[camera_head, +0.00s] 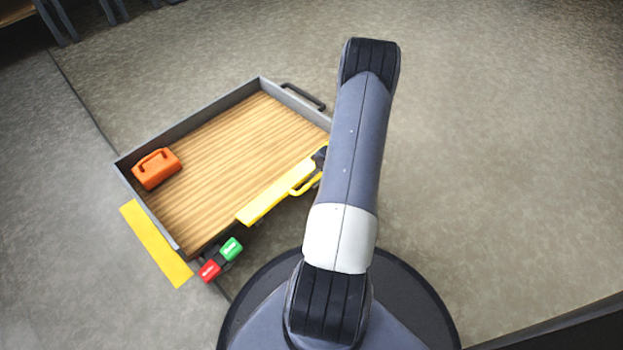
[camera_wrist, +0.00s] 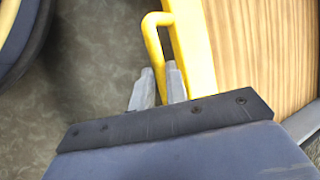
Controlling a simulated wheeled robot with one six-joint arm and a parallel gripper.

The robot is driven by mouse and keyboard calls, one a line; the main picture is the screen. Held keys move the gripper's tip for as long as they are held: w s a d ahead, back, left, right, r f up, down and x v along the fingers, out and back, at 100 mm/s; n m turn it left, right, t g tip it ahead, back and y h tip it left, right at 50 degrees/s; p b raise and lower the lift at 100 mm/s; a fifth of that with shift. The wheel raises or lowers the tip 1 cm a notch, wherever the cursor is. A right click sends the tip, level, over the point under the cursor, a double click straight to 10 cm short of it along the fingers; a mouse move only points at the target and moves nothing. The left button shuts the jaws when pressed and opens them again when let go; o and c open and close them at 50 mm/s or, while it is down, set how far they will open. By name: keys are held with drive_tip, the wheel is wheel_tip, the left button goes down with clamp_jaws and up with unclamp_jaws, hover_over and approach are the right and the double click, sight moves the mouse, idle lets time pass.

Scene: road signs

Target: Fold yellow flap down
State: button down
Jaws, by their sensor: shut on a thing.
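The yellow flap (camera_head: 268,198) runs along the near right side of a wood-floored tray (camera_head: 184,130), roughly level with its rim. A yellow loop handle (camera_head: 306,187) sticks out from the flap's outer side. In the wrist view, the flap (camera_wrist: 193,45) lies right of my gripper (camera_wrist: 160,74), and the handle (camera_wrist: 151,38) passes between the two grey fingers. My gripper is shut on this handle. In the head view, my arm hides most of the gripper and the flap's far end.
An orange block with a handle (camera_head: 157,170) sits in the tray's left corner. A yellow strip (camera_head: 156,244) lies outside the left edge. Green (camera_head: 231,249) and red (camera_head: 209,270) buttons are at the near corner. The floor right of my arm is clear.

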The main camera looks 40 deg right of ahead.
drive_tip(key=shift+s+a+f+b, duration=0.1)
drive_tip(key=shift+s+f+b, duration=0.1)
drive_tip(key=shift+s+f, duration=0.3)
drive_tip(key=shift+s+a+f+b, duration=0.15)
drive_tip(key=shift+s+f, duration=0.1)
drive_tip(key=shift+f, duration=0.3)
drive_tip(key=shift+d, duration=0.15)
drive_tip(key=c, duration=1.4)
unclamp_jaws()
drive_tip(key=shift+s, duration=0.1)
drive_tip(key=shift+d+r, duration=0.1)
drive_tip(key=p+v, duration=0.4)
drive_tip(key=v, duration=0.7)
drive_tip(key=shift+p, duration=0.4)
